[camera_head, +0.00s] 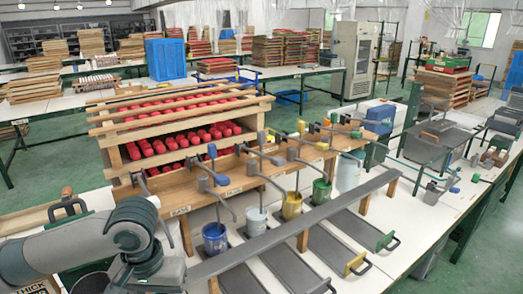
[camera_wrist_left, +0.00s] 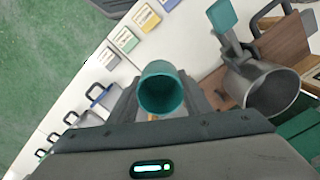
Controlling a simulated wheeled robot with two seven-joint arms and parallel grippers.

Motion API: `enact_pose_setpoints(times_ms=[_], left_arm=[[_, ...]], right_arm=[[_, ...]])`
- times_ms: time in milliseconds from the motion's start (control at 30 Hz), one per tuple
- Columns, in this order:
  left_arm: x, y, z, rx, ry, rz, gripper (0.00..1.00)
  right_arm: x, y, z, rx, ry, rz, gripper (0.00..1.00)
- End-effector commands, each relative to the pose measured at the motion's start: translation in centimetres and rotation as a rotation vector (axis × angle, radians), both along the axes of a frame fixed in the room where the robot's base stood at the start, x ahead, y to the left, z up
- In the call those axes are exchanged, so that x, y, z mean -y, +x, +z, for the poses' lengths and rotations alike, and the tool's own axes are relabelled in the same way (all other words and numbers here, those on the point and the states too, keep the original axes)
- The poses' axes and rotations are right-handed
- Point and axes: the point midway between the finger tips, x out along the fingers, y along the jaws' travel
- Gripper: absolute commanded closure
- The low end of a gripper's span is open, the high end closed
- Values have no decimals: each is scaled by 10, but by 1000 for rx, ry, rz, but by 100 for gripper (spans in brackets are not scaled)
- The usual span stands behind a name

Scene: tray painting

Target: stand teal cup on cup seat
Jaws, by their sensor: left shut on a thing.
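The teal cup (camera_wrist_left: 161,92) is held between the fingers of my left gripper (camera_wrist_left: 160,100) in the left wrist view. Its round open mouth faces the camera and its inside looks empty. In the head view my left arm comes in at the lower left, and neither its fingertips nor the held cup can be made out there. Beside the cup, to its right in the wrist view, is a grey metal round holder or can (camera_wrist_left: 268,90) with a teal tab (camera_wrist_left: 222,16). I cannot tell which thing is the cup seat. My right gripper is not in view.
A wooden rack (camera_head: 180,130) holds red items. Blue (camera_head: 215,238), white (camera_head: 256,222), yellow (camera_head: 291,206) and green (camera_head: 321,190) paint pots stand in a row before it. Grey trays with handles (camera_head: 330,250) lie in front. A metal can (camera_head: 434,192) is at right.

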Motion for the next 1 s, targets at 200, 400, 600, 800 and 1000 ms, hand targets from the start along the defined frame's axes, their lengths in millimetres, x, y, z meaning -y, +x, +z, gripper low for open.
enact_pose_setpoints(times_ms=[200,400,600,800,1000], left_arm=[[0,-1,-7,-3,-1,0,81],[2,-6,-39,-7,-6,2,81],[2,-18,-91,-9,-8,4,81],[1,-33,-134,-5,-4,2,81],[0,-40,-150,0,0,0,81]], right_arm=[[0,0,0,0,0,0,100],[0,0,0,-1,0,0,100],[0,0,0,-1,0,0,100],[0,-1,0,-1,0,0,100],[0,-1,0,-1,0,0,100]])
